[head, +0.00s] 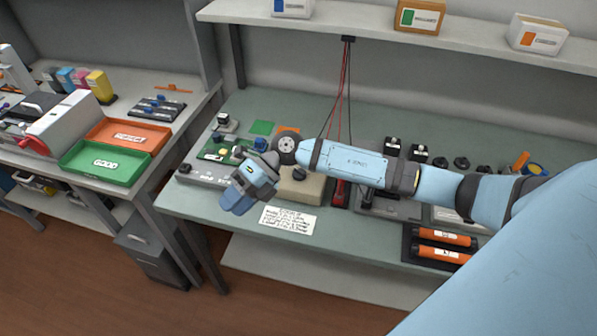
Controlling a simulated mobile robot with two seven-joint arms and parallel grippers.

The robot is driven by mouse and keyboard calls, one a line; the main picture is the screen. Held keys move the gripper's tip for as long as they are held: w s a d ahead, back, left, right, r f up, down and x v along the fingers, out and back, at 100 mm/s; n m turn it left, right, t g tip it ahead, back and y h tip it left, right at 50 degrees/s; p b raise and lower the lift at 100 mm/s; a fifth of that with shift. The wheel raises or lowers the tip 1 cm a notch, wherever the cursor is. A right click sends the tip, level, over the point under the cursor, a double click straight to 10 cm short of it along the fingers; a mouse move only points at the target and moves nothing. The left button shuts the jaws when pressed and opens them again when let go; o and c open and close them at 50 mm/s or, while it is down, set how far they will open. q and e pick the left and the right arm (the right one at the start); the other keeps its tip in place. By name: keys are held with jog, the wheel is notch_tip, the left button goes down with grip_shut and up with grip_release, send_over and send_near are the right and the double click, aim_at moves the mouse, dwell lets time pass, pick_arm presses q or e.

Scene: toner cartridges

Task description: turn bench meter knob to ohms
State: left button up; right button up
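A beige box with a dark knob (299,173) on top, perhaps the bench meter (301,192), sits on the green bench mat, partly hidden by my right arm. Its markings and the knob's setting are too small to read. My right gripper (238,203) is left of the box, over the bench's front part, with its blue fingers pointing down. I cannot tell whether its fingers are apart or together, and no object shows in it. My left gripper is not in view.
A printed card (287,221) lies at the bench's front edge. Behind my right gripper is a green circuit board (217,149). Red and black leads (345,90) hang from the shelf. Orange cylinders (445,237) lie in a dark tray at right. A green bin (104,163) stands on the left table.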

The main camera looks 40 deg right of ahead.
jog(key=w+d+n+h+b, duration=0.1)
jog(key=w+d+h, duration=0.5)
jog(key=d, duration=0.5)
notch_tip(320, 180, up, 2)
jog(key=h, duration=0.7)
send_over(299, 173)
jog(key=shift+m+t, duration=0.3)
jog(key=shift+t, duration=0.1)
jog(key=f, duration=0.6)
jog(key=f+p, duration=0.1)
jog(key=f, duration=0.6)
jog(key=shift+w+d, duration=0.2)
grip_shut()
